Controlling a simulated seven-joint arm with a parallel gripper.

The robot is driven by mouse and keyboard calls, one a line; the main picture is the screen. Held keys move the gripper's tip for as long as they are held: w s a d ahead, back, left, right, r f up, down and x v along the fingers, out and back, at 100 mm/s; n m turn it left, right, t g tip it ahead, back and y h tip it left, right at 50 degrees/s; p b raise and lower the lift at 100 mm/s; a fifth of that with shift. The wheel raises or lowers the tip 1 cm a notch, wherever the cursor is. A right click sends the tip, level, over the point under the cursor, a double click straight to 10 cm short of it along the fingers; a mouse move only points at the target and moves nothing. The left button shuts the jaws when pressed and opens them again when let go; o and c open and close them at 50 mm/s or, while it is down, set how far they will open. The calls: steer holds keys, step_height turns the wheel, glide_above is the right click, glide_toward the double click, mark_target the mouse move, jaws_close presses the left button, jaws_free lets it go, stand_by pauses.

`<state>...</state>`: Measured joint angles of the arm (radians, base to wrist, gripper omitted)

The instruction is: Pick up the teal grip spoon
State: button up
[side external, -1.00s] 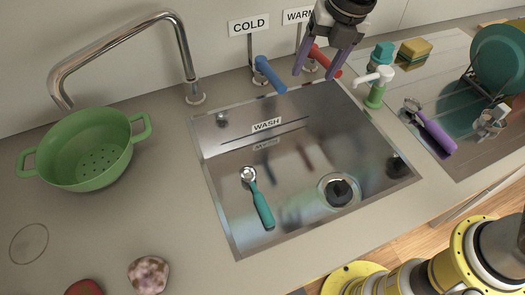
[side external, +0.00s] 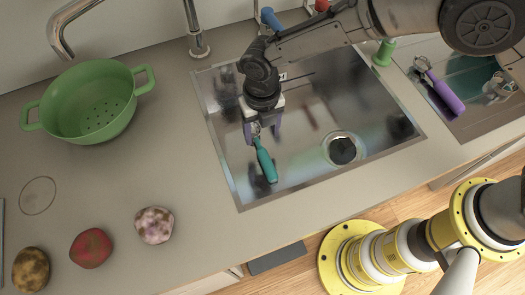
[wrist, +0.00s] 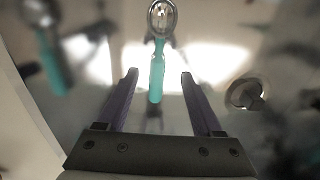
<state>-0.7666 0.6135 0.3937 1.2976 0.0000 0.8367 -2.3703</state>
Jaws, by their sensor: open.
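The teal grip spoon (side external: 265,160) lies in the metal sink (side external: 300,155), its metal head toward the back and its teal handle toward the front. My gripper (side external: 263,133) points down into the sink over the head end in the side view, which partly hides the head. In the wrist view, the spoon (wrist: 157,72) lies lengthwise, with its handle between the two open fingers of my gripper (wrist: 158,78). There is a gap on both sides of the handle. Whether the fingertips are level with it I cannot tell.
A drain (side external: 342,150) is to the right of the spoon. A green colander (side external: 90,105) and several round items, one a red one (side external: 91,248), are on the left counter. A purple-handled tool (side external: 445,97) is on the right. The sink wall mirrors the spoon in the wrist view.

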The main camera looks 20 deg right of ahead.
mark_target(261, 148)
steer(key=shift+a+f, duration=0.1)
steer(key=shift+f, duration=2.85)
jaws_close()
